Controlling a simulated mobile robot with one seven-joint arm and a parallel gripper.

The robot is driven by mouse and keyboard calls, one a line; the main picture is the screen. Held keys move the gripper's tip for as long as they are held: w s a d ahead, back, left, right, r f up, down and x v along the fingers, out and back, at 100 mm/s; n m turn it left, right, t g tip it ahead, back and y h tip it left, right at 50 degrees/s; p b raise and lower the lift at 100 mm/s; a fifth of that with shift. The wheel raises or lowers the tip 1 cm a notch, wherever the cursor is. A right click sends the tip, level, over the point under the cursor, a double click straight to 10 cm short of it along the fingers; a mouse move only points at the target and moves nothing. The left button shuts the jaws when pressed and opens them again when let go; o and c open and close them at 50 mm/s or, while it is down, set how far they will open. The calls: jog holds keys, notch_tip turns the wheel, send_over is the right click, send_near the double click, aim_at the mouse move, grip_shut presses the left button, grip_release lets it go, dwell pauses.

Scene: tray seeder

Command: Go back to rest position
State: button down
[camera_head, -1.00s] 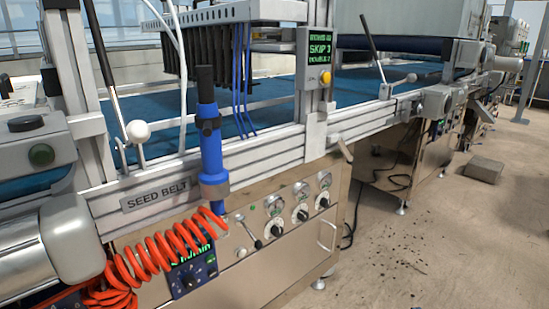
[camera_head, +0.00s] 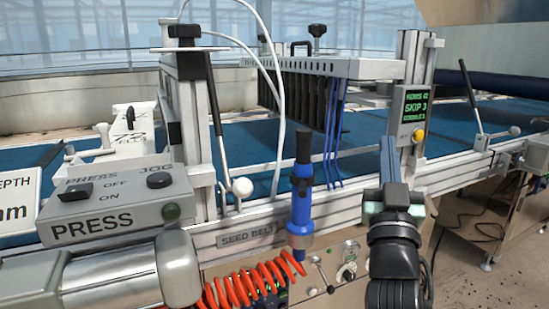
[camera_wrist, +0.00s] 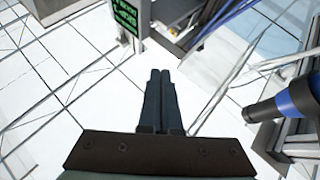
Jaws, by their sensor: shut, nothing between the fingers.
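My gripper (camera_head: 388,142) is in the right half of the head view, raised in front of the seeder with its fingers pointing up. In the wrist view my gripper (camera_wrist: 160,72) has its two dark fingers side by side and closed, with nothing between them. The green-lettered display post (camera_head: 413,115) stands behind and just right of it in the head view. The display also shows near the top of the wrist view (camera_wrist: 127,16). No contact between my gripper and the machine can be made out.
A blue tool (camera_head: 301,205) with an orange coiled hose (camera_head: 255,283) stands left of my arm. The PRESS box (camera_head: 110,205), a white-knobbed lever (camera_head: 242,187) and the blue belt (camera_head: 235,150) are further left or behind. Open floor (camera_head: 520,262) shows at lower right.

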jog(key=s+a+r+n+t+y+p, duration=0.25)
jog(key=s+a+r+y+p, duration=0.35)
jog(key=s+a+r, duration=1.55)
notch_tip(320, 180, up, 39)
jog(key=d+p, duration=0.2)
jog(key=p, duration=3.4)
jog(key=shift+s+f+t+p, duration=0.15)
jog(key=shift+s+t+p, duration=0.15)
jog(key=shift+t, duration=0.15)
